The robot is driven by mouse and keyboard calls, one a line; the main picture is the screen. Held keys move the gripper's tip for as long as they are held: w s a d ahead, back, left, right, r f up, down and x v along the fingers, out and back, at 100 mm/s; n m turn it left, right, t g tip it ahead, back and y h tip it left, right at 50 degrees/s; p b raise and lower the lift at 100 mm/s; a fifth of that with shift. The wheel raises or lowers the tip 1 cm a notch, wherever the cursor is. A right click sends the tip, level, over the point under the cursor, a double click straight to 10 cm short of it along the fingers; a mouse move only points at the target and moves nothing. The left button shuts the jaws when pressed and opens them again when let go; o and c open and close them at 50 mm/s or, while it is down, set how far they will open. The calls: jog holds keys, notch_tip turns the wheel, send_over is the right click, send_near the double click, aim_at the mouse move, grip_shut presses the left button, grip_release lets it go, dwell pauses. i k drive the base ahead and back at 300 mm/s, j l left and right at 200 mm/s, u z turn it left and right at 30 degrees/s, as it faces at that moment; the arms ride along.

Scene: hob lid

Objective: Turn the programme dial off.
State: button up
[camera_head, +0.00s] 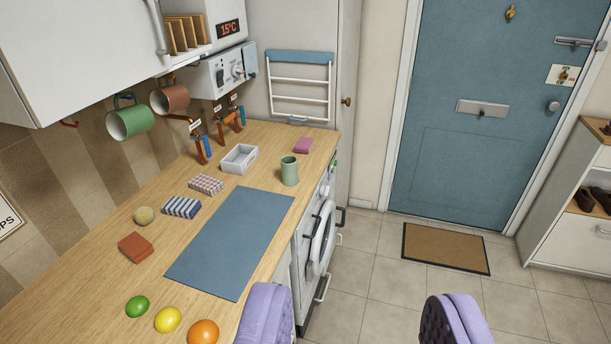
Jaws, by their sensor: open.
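My gripper (360,318) shows as two lilac padded fingers at the bottom edge, wide apart with nothing between them. A white wall unit (215,78) at the upper left has a round dial (238,71) on its front. A white washing machine (320,240) stands under the worktop, with a small control panel (328,183) above its round door, seen at a steep angle. I cannot tell which dial is the programme dial, nor read either setting. My gripper is nearer than both and touches neither.
The wooden worktop (110,280) holds a blue-grey mat (230,240), a green cup (289,170), a grey tray (239,158), sponges and coloured balls. Mugs hang above. The tiled floor (380,290) is clear up to the doormat (445,249) and blue door (480,110).

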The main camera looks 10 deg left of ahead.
aim_at(325, 190)
jog(key=i, duration=0.15)
jog(key=i+l+u, duration=0.15)
jog(key=u, duration=0.25)
jog(key=i+l+u, duration=0.15)
jog(key=u, duration=0.25)
jog(key=i+l+u, duration=0.2)
jog(key=i+l, duration=0.15)
jog(key=l, duration=0.3)
jog(key=i+l+u, duration=0.1)
jog(key=l, duration=0.2)
jog(key=i+l+u, duration=0.1)
jog(key=l, duration=0.25)
jog(key=i+l+u, duration=0.1)
jog(key=i+l, duration=0.15)
jog(key=l, duration=0.15)
jog(key=i+l, duration=0.9)
jog(key=l, duration=0.1)
